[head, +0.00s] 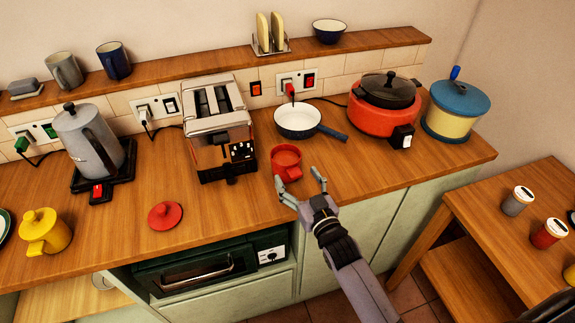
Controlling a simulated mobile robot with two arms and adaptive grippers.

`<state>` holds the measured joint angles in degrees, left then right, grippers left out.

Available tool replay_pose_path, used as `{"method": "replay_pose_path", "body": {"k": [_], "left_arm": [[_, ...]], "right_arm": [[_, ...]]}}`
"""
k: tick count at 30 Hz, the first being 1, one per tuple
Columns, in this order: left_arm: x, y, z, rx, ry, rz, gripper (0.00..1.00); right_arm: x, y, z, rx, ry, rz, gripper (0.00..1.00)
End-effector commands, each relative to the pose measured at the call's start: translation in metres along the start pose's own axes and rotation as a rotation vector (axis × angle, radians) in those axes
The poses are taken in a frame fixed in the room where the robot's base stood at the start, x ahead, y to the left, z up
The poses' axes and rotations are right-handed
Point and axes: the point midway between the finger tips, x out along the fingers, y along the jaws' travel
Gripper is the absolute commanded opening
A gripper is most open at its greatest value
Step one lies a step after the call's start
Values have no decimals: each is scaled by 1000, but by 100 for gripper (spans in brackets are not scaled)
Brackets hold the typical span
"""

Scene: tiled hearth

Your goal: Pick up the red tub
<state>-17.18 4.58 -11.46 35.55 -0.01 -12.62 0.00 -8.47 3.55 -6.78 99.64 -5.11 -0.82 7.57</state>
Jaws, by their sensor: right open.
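Nothing is held. My left gripper is not in view.
A toaster (219,128) stands left of the tub and a white pan (297,121) behind it. A red lid (165,215) lies near the counter's front edge. A red cooker (383,120) stands at the right.

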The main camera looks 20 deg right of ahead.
Motion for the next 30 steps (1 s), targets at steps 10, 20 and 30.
{"method": "replay_pose_path", "body": {"k": [10,20,30], "left_arm": [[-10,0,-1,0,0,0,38],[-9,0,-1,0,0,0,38],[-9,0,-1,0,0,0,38]], "right_arm": [[33,-1,-1,1,0,0,74],[32,-1,-1,1,0,0,63],[32,0,-1,0,0,0,40]]}}
